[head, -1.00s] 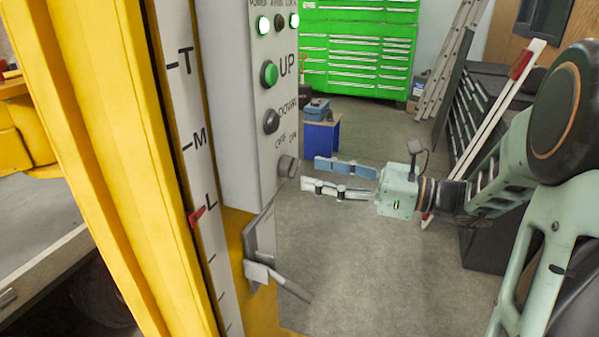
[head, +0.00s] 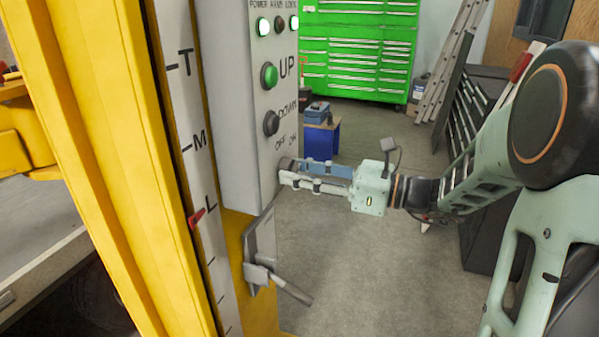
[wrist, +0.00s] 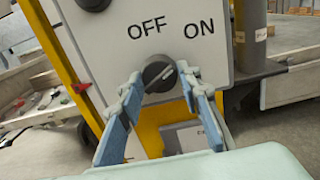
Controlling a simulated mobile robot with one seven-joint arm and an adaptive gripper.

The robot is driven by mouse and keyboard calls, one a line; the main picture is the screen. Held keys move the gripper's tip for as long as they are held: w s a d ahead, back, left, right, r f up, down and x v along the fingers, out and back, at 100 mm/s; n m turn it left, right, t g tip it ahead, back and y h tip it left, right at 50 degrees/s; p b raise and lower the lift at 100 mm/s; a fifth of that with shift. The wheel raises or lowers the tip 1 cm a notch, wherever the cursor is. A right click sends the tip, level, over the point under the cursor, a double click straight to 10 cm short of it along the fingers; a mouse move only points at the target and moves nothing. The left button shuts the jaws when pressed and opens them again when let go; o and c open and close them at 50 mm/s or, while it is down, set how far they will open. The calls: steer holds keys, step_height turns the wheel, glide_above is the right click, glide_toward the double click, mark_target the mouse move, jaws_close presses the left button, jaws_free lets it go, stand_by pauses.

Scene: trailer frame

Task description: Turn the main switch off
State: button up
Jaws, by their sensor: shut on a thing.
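The main switch is a dark round knob (wrist: 160,73) below the OFF and ON labels on the grey control box (head: 238,120). In the wrist view its light pointer line slants up to the right, toward ON. My gripper (head: 285,172) reaches in from the right in the head view, with its fingertips at the knob. In the wrist view my gripper (wrist: 160,80) has one finger on each side of the knob, shut on it. In the head view the fingers mostly hide the knob.
Above the switch are a dark DOWN button (head: 271,122), a green UP button (head: 269,76) and indicator lamps. A metal lever (head: 285,285) sticks out below the box. A yellow post (head: 100,150) stands at left.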

steer(key=shift+c, duration=0.4)
steer(key=shift+w+f+n+b, duration=0.1)
steer(key=shift+n+b, duration=5.05)
steer(key=shift+n, duration=0.85)
steer(key=o, duration=1.1)
steer(key=shift+o, duration=0.2)
steer(key=shift+d, duration=0.1)
steer(key=v, duration=1.2)
